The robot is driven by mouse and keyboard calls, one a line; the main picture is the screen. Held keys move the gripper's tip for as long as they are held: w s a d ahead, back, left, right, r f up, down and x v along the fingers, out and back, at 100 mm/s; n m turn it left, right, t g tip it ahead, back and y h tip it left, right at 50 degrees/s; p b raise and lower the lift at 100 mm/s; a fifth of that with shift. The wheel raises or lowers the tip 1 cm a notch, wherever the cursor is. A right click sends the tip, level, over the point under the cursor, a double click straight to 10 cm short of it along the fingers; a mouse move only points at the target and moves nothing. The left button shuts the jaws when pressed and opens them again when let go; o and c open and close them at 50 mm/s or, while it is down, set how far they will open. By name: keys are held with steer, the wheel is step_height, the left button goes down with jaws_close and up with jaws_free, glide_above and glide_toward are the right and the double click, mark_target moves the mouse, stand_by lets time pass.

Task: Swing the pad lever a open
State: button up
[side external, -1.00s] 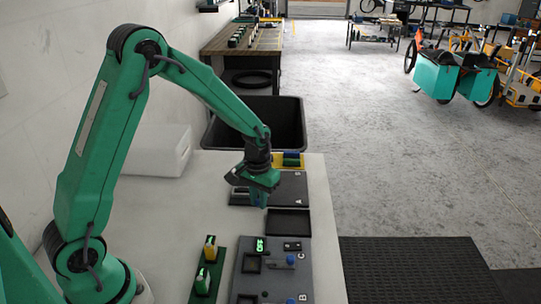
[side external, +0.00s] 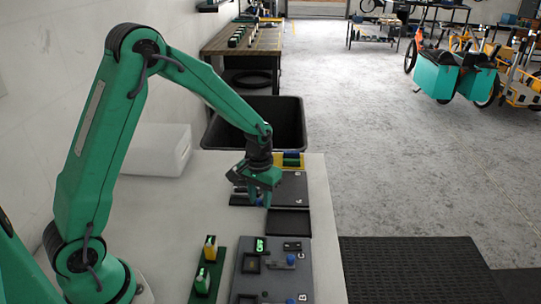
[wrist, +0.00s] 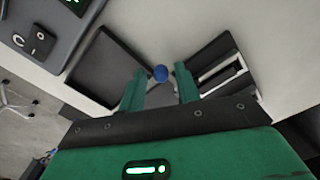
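The blue knob (wrist: 160,72) of what looks like pad lever a shows in the wrist view, between and just beyond my two green fingertips. In the side view the blue knob (side external: 260,203) shows under my gripper (side external: 259,200), at the left edge of the dark far panel (side external: 290,187). My gripper (wrist: 160,77) is open, with a clear gap on both sides of the knob. I cannot see any finger touching it. The lever's arm and its hinge are mostly hidden by my gripper.
A shallow black tray (side external: 288,222) lies just in front of the far panel. A nearer grey panel (side external: 275,283) has a lit green display and blue knobs. A green holder (side external: 208,270) stands left of it. A black bin (side external: 289,120) stands behind.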

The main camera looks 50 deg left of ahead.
mark_target(260, 200)
steer(key=shift+r, duration=1.85)
steer(key=shift+r, duration=0.1)
steer(key=shift+r, duration=1.4)
steer(key=shift+s+r, duration=0.25)
steer(key=shift+r, duration=0.3)
steer(key=s+d+r+m+t, duration=0.1)
steer(key=s+r+t, duration=0.1)
steer(key=s+r, duration=0.4)
steer(key=s+d+r+m+t, duration=0.1)
steer(key=s+r, duration=0.6)
steer(key=s, duration=0.7)
steer(key=m+t, duration=0.1)
steer(key=t, duration=0.1)
steer(key=shift+s+r+t, duration=0.15)
steer(key=shift+r+t, duration=0.05)
steer(key=shift+t, duration=0.1)
